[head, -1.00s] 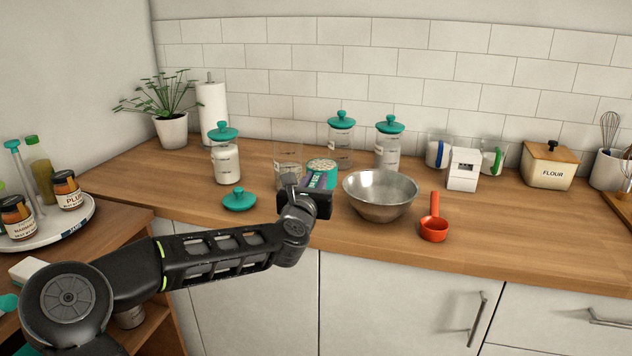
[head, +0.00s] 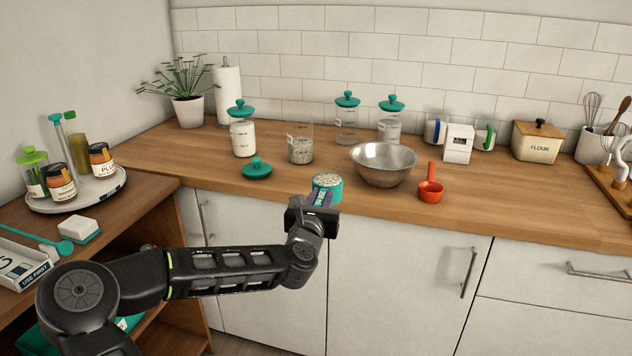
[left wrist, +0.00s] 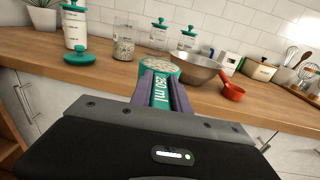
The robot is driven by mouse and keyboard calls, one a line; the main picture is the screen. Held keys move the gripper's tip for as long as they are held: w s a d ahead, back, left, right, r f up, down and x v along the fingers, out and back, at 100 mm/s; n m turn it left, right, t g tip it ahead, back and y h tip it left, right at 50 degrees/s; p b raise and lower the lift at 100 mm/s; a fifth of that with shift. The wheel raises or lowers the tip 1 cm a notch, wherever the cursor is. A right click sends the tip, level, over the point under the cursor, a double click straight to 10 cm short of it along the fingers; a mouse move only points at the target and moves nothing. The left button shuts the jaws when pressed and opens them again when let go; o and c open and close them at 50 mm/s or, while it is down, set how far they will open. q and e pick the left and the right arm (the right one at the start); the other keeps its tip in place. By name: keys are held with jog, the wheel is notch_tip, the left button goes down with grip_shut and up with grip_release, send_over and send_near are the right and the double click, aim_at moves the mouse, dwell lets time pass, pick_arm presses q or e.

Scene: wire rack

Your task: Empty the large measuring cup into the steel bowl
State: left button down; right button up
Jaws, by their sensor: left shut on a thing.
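The large measuring cup (head: 337,194) is teal, with "250 ml" on its handle, and looks full of pale grains. My left gripper (head: 318,202) is shut on its handle, seen between the fingers in the left wrist view (left wrist: 160,92). The cup is held level near the counter's front edge, left of and in front of the steel bowl; a gap to the counter cannot be told. The steel bowl (head: 384,173) stands upright on the counter and also shows in the left wrist view (left wrist: 198,76). Its bottom is mostly hidden. My right gripper is not in view.
A red measuring cup (head: 430,190) sits right of the bowl. An open glass jar of grains (head: 301,150) and a teal lid (head: 257,169) lie to the left. Lidded jars (head: 346,122) stand behind. Counter (head: 285,190) between lid and bowl is mostly free.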

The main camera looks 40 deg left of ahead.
pick_arm(q)
jog(key=d+f+m+h, duration=0.1)
jog(key=d+f+h, duration=0.1)
jog(key=d+f, duration=0.3)
jog(key=s+d+f+m+t+h, duration=0.1)
jog(key=d+f, duration=0.4)
jog(key=d, duration=0.7)
jog(key=d+f+m+h, duration=0.2)
jog(key=d+f+h, duration=0.2)
jog(key=d, duration=0.5)
jog(key=shift+s+d+f+m+t, duration=0.3)
jog(key=shift+s+d+f+m, duration=0.1)
jog(key=shift+f, duration=0.55)
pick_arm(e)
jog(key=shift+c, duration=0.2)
